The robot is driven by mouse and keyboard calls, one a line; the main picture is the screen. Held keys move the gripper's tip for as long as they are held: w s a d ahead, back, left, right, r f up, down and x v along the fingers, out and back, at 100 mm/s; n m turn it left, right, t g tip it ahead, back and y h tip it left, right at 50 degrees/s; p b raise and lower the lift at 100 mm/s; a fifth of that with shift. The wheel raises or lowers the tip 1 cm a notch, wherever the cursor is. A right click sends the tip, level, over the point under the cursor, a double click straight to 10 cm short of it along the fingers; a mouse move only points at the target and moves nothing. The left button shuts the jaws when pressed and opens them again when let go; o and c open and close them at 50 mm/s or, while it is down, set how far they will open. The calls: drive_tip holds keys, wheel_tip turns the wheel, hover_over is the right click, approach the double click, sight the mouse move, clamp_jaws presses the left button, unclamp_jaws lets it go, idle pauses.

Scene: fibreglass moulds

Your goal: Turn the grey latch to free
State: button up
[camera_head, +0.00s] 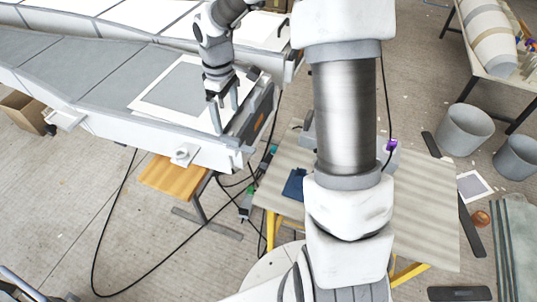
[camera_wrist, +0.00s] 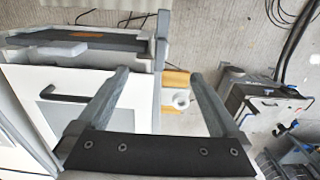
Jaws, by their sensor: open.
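A pale grey latch-like fitting (camera_head: 183,153) with a round knob sits on the near side wall of the long white mould (camera_head: 205,150). A pale round part in the wrist view (camera_wrist: 181,99), seen between the fingers against yellow wood, looks like the same fitting. I cannot tell for sure that this is the grey latch, or which way it is turned. My gripper (camera_head: 223,106) is over the mould's right end, up and right of the fitting. In the wrist view its two grey fingers (camera_wrist: 160,78) are wide apart, with nothing held between them.
A black handle (camera_wrist: 62,95) is on the mould's white panel. A similar pale fitting (camera_head: 66,118) is further left on the wall. A wooden board (camera_head: 172,177) is below the mould. Black cables trail over the floor. A striped table (camera_head: 425,200) stands to the right.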

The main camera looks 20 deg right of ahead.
wheel_tip(320, 180, up, 9)
drive_tip(key=s+d+m+t+b, duration=0.1)
drive_tip(key=s+m+t+b, duration=0.4)
drive_tip(key=s, duration=1.9)
drive_tip(key=m+b, duration=0.2)
drive_tip(key=m, duration=0.2)
drive_tip(key=shift+d+t+b, duration=0.15)
drive_tip(key=shift+t+b, duration=0.15)
drive_tip(key=shift+b, duration=0.1)
drive_tip(key=shift+s+d+r, duration=0.1)
